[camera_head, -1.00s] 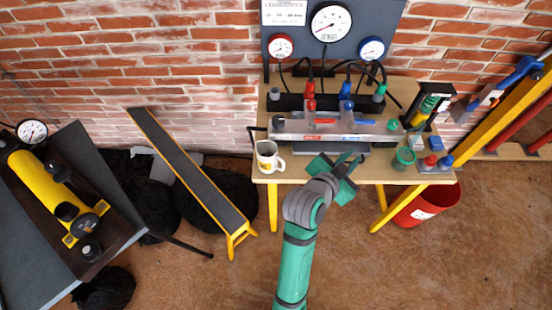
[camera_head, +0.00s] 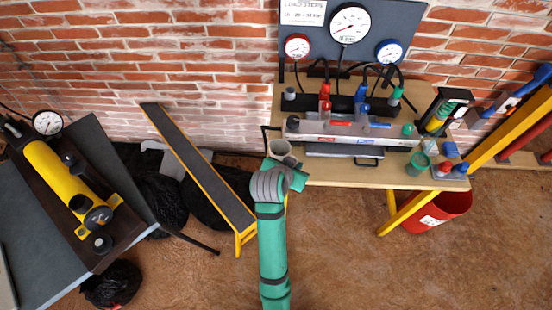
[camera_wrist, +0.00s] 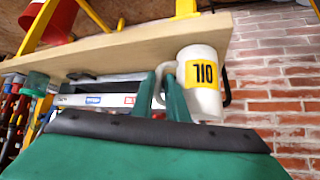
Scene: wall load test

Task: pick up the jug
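The jug is a white mug-like vessel with a yellow "OIL" label. In the wrist view the jug (camera_wrist: 203,83) stands at the edge of the wooden bench, which appears upside down. Its handle points left, toward my two green fingers. My gripper (camera_wrist: 160,92) is open, with a gap between the fingers. The handle shows between the fingertips; I cannot tell whether they touch it. In the head view the jug (camera_head: 281,150) is at the bench's front left corner, partly hidden by my gripper (camera_head: 288,166).
Open floor lies in front.

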